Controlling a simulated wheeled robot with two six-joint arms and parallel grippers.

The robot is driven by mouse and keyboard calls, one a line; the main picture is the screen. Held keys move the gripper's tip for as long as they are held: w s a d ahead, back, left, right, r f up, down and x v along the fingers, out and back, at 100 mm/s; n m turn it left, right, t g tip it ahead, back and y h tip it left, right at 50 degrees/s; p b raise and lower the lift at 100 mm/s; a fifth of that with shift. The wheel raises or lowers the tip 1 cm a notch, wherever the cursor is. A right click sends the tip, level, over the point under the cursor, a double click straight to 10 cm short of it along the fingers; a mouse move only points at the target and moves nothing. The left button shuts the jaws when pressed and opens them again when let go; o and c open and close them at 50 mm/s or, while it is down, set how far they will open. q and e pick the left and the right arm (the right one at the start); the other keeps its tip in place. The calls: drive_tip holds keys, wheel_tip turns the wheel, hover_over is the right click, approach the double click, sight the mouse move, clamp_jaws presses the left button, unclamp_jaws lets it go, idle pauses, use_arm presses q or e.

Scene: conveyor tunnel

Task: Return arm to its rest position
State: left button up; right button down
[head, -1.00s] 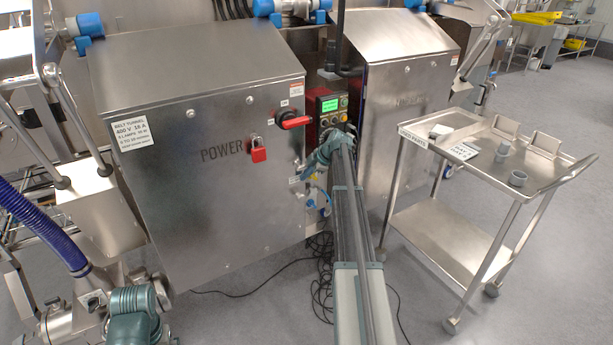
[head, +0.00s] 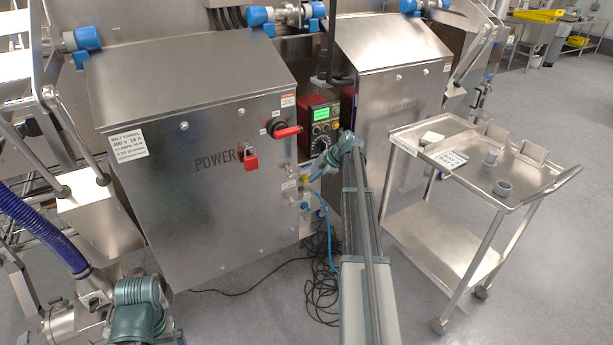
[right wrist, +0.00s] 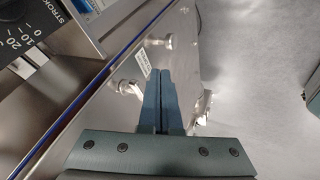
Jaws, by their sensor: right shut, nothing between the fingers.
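My right arm (head: 358,235) rises from the bottom middle in the head view. Its wrist is bent left, so the right gripper (head: 322,166) lies in front of the narrow control panel (head: 320,125), below its green screen and dial. In the right wrist view the two blue-grey fingers of the right gripper (right wrist: 162,80) are together with nothing between them. They appear over a metal surface with fittings and a small label, and I cannot tell the gap. Teal joints of my left arm (head: 138,305) show at the lower left. My left gripper is not visible.
The steel POWER cabinet (head: 200,200) with red switch (head: 286,131) and red padlock (head: 250,158) stands left of my right arm. Another cabinet (head: 395,100) is behind it. A steel cart (head: 425,215) stands right. Loose black cables (head: 322,285) lie on the floor.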

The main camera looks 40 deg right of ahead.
use_arm(q)
wheel_tip(320, 180, up, 2)
drive_tip(key=shift+r+p, duration=0.1)
drive_tip(key=shift+p, duration=0.45)
use_arm(e)
drive_tip(key=v, duration=0.2)
drive_tip(key=shift+s+d+r, duration=0.15)
drive_tip(key=shift+d+r, duration=0.05)
drive_tip(key=shift+r, duration=0.1)
drive_tip(key=shift+a, duration=0.15)
